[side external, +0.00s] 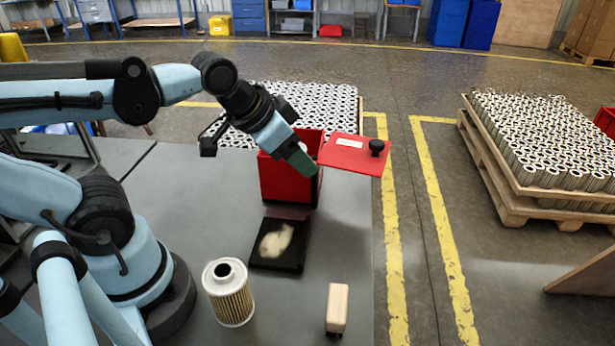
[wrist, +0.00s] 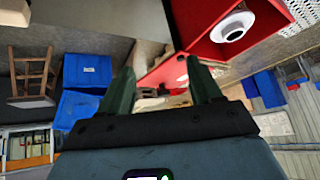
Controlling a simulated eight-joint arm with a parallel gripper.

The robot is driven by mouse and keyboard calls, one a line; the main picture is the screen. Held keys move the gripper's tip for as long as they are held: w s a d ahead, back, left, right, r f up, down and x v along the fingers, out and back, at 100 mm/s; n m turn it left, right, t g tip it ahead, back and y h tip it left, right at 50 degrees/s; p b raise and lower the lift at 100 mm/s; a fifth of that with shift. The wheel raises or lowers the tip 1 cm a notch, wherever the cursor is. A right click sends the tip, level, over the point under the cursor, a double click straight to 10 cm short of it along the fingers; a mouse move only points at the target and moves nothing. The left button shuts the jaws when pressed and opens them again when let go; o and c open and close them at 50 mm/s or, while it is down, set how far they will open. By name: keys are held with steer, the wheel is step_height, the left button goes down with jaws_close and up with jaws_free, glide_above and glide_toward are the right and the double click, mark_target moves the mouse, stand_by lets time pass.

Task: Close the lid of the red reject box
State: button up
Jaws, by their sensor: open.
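The red reject box (side external: 287,182) stands on the grey table in the side external view with its top open. Its red lid (side external: 342,160) is swung out to the right, about level with the rim, with a white label and a black knob (side external: 377,147). My gripper (side external: 304,163) is at the box's front right, close to the lid's hinge side; whether it touches is unclear. In the wrist view the fingers (wrist: 162,72) are apart with nothing held, and red surface shows between and beyond them. A white-ended cartridge (wrist: 232,26) lies inside the box (wrist: 205,48).
A black tray (side external: 259,263) with a pale patch lies in front of the box. A filter cartridge (side external: 229,292) and a wooden block with a dark base (side external: 337,307) stand nearer the front. A pallet of cartridges (side external: 540,140) stands on the floor at right.

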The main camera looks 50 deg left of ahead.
steer(key=w+d+r+m, duration=0.1)
steer(key=r+m, duration=0.1)
steer(key=m, duration=0.1)
steer(key=w+d+r+m+h, duration=0.1)
steer(key=r+m, duration=0.2)
steer(key=w+d+r+m, duration=0.1)
steer(key=d+r+m, duration=0.1)
steer(key=m, duration=0.1)
steer(key=shift+w+r, duration=0.25)
steer(key=shift+r, duration=0.1)
jaws_close()
steer(key=m, duration=0.1)
glide_toward(378, 159)
step_height(378, 159, down, 2)
steer(key=s+d, duration=0.1)
steer(key=d, duration=0.1)
steer(key=shift+w+a+f+h, duration=0.15)
steer(key=shift+w+a+f, duration=0.15)
steer(key=shift+w, duration=0.2)
steer(key=shift+w+a+f+h, duration=0.15)
steer(key=shift+w+a, duration=0.1)
steer(key=shift+w, duration=0.25)
steer(key=shift+w+a+f, duration=0.15)
steer(key=shift+w+a, duration=0.15)
steer(key=shift+w, duration=0.35)
steer(key=shift+w, duration=0.1)
